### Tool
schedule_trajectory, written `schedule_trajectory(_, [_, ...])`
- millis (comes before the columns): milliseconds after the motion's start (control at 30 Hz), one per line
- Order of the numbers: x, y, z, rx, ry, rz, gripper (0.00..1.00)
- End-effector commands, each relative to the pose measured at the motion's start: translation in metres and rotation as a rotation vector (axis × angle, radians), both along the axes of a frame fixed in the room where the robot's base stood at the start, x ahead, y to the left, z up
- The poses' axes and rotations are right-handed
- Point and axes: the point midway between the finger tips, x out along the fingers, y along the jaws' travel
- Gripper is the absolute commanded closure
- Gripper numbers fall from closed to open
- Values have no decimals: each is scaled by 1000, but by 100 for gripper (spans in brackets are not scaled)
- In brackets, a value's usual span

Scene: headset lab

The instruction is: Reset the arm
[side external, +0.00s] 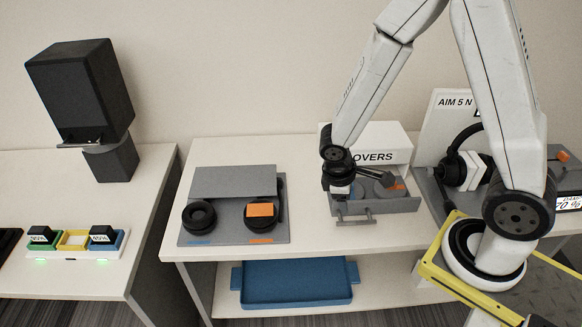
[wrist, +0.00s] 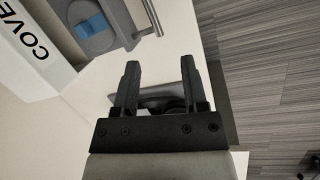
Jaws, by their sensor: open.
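My gripper (side external: 388,180) is in front of the white box labelled "COVERS" (side external: 385,138), above its grey pulled-out drawer (side external: 372,208). In the wrist view my gripper (wrist: 160,82) is open, with both black fingers apart and nothing held between them. Part of the drawer, with a blue piece (wrist: 97,24) in it, shows at the upper left of the wrist view. My forearm and wrist hide part of the box front and its lettering.
A grey tray (side external: 184,222) with two dark ear cups stands left of the drawer. A headset (side external: 462,165) is on a stand at right. A blue tray (side external: 295,285) lies on the lower shelf. A black device (side external: 85,85) and lit battery chargers (side external: 72,254) occupy the left table.

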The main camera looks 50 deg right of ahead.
Motion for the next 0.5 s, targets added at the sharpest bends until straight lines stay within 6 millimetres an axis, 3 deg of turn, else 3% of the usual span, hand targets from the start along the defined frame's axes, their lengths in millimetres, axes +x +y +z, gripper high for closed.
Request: schedule_trajectory(500, [-5, 21, 74, 242, -310, -397, 44])
